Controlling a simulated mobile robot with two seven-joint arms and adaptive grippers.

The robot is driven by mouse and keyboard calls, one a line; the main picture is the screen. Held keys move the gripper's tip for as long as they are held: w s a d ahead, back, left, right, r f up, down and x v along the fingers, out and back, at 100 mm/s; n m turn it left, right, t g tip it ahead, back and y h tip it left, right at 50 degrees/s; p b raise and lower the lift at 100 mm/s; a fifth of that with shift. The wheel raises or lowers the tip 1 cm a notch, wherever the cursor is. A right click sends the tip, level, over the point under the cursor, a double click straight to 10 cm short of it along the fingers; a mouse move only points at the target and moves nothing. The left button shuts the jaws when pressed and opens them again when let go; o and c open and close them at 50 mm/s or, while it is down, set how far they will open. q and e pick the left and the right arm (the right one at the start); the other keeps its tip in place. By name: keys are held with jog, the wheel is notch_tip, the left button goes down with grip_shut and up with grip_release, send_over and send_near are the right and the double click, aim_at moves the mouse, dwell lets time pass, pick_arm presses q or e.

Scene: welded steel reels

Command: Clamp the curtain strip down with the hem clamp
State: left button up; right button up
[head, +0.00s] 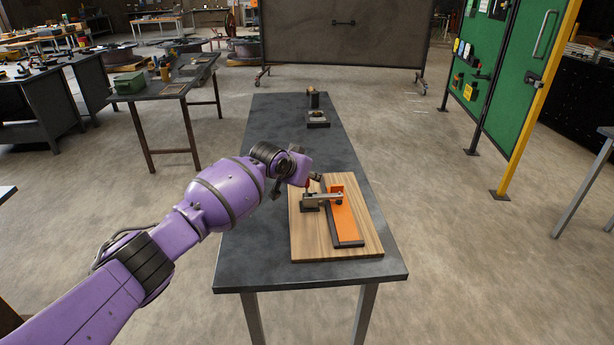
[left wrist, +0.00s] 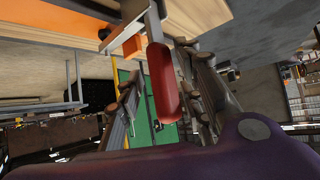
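The orange curtain strip (head: 345,219) lies on a wooden board (head: 305,240) on the dark table, with a dark bar along its edge. The hem clamp (head: 322,197) is on the board, and its metal arm reaches across the strip. I cannot tell whether it presses on the strip. Its red handle (left wrist: 163,85) shows in the left wrist view. My left gripper (head: 307,177) is at the handle, left of the strip. In the left wrist view its fingers (left wrist: 160,98) stand apart on either side of the handle, with gaps visible. My right gripper is out of view.
A side table (head: 145,97) with a green box (head: 129,83) is at left. A green panel (head: 486,60) stands at right.

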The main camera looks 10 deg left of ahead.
pick_arm(q)
jog(key=shift+a, duration=0.1)
jog(key=shift+s+a, duration=0.15)
jog(key=shift+s+r, duration=0.15)
jog(key=v, duration=1.1)
jog(key=shift+s, duration=0.15)
